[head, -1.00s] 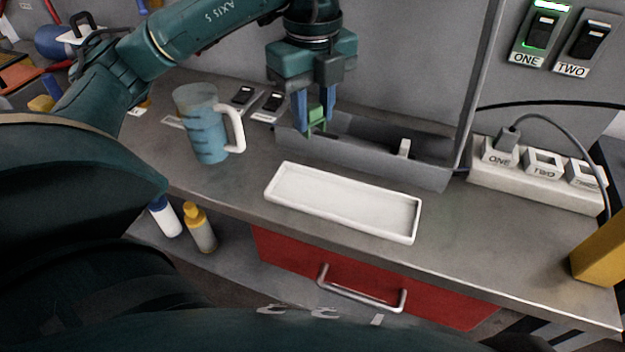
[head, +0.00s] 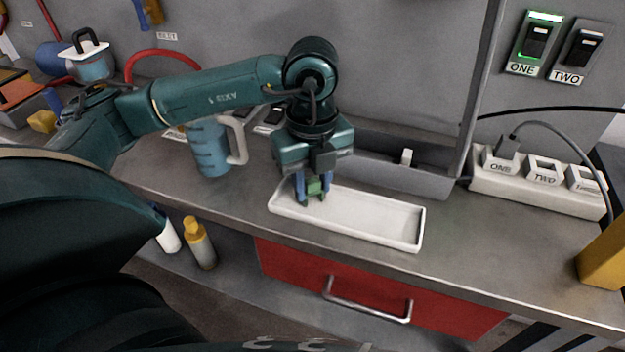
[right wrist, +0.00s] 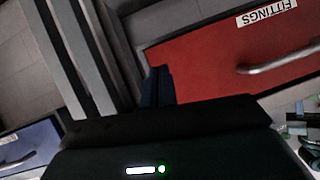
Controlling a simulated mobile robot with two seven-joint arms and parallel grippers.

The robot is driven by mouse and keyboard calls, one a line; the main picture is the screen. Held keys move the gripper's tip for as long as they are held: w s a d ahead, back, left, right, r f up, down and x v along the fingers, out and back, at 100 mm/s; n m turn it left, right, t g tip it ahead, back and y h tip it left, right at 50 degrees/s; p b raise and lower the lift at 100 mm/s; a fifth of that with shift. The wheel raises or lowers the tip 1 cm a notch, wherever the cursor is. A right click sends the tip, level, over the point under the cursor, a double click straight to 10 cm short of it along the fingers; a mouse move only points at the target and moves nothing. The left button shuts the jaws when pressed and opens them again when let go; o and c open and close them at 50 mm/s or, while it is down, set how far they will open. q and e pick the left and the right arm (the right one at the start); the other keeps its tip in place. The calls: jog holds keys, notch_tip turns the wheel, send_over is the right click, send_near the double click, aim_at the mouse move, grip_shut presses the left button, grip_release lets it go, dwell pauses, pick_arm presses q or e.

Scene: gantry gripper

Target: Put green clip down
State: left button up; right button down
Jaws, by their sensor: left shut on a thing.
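The green clip (head: 315,188) is between the blue fingers of my left gripper (head: 313,193), which is shut on it. The gripper points down over the left end of the white tray (head: 375,232). The clip is low, at about the level of the tray. I cannot tell whether it touches the tray floor. The rest of the tray is empty. In the right wrist view my right gripper (right wrist: 158,87) has its dark fingers together, with nothing seen between them.
A blue mug (head: 209,150) with a pale handle stands left of my left gripper. Behind the tray is a grey trough (head: 395,172) with a small white piece. A power strip (head: 535,180) lies at right. A red drawer (head: 380,300) is below the bench.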

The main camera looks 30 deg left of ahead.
aim_at(312, 180)
pick_arm(q)
jog(key=shift+f, duration=0.2)
jog(key=o, duration=0.9)
jog(key=shift+r, duration=0.1)
notch_tip(312, 180, up, 12)
jog(key=shift+r+p, duration=0.2)
jog(key=shift+p, duration=0.5)
